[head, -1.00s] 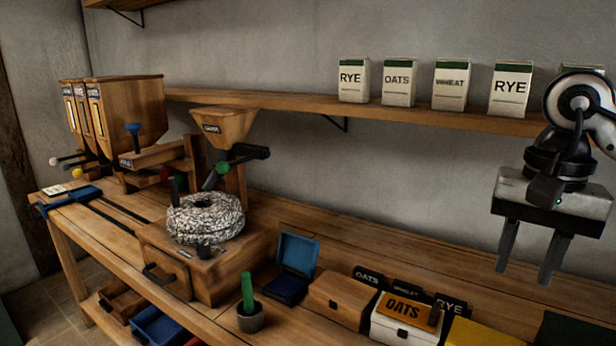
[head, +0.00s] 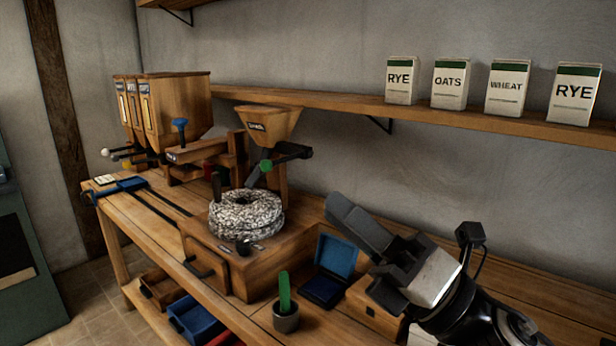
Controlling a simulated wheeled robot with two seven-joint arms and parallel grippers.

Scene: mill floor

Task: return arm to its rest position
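My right gripper (head: 354,246) is in the lower right of the head view, its fingers pointing up and left. Its fingers look apart, with nothing visible between them. It is in front of the bench, overlapping the view of the small wooden box (head: 374,309) and close to the open blue box (head: 335,262) in the picture. My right arm comes in from the bottom right corner. My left gripper is not in view.
The wooden bench (head: 150,222) carries a stone mill (head: 246,215), hopper bins (head: 172,105) and a cup with a green handle (head: 286,318). A wall shelf (head: 340,104) holds RYE, OATS and WHEAT packets. Floor shows at lower left.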

